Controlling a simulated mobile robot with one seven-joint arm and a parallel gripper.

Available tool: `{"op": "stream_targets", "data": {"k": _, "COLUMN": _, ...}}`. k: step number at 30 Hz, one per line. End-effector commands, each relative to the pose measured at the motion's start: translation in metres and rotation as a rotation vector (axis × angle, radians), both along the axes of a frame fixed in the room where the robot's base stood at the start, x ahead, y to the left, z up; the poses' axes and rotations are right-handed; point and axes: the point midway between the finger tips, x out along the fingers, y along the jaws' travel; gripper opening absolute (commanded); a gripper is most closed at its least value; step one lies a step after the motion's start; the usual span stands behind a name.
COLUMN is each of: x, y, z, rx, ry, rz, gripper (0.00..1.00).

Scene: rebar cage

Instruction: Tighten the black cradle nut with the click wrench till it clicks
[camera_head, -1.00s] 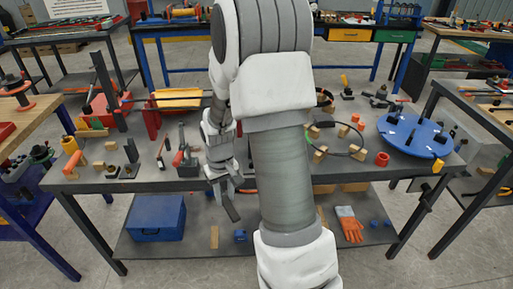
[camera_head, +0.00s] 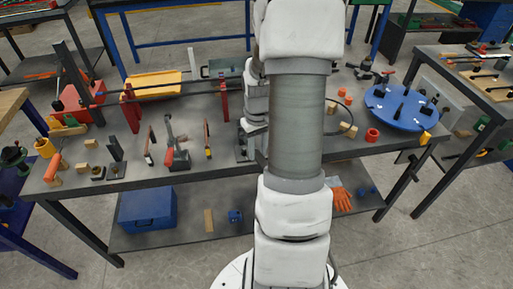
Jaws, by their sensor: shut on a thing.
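My gripper (camera_head: 256,150) is over the front middle of the grey workbench (camera_head: 190,180), mostly hidden behind my own arm. It is shut on a dark bar, of which little can be made out now. I cannot tell whether this bar is the click wrench. A long dark rod (camera_head: 175,95) lies across red uprights (camera_head: 132,108) left of my gripper. The black cradle nut cannot be picked out at this size.
A red and black clamp-like tool (camera_head: 176,152) and a slim orange-and-black tool (camera_head: 207,140) stand left of my gripper. A yellow tray (camera_head: 153,84) lies behind. A blue round plate (camera_head: 403,107) and a red ring (camera_head: 372,134) are at right. A blue toolbox (camera_head: 148,218) sits below.

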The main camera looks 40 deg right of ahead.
Motion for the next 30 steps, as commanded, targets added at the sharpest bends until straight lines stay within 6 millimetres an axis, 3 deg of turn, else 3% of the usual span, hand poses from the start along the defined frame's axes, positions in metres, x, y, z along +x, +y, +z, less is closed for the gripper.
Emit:
{"op": "stream_targets", "data": {"k": 8, "x": 0.000, "y": 0.001, "z": -0.010, "rx": 0.000, "ry": -0.001, "rz": 0.001, "gripper": 0.00}}
{"op": "stream_targets", "data": {"k": 24, "x": 0.000, "y": 0.000, "z": -0.063, "rx": 0.000, "ry": -0.001, "rz": 0.000, "gripper": 0.00}}
{"op": "stream_targets", "data": {"k": 30, "x": 0.000, "y": 0.000, "z": -0.057, "rx": 0.000, "ry": -0.001, "rz": 0.000, "gripper": 0.00}}
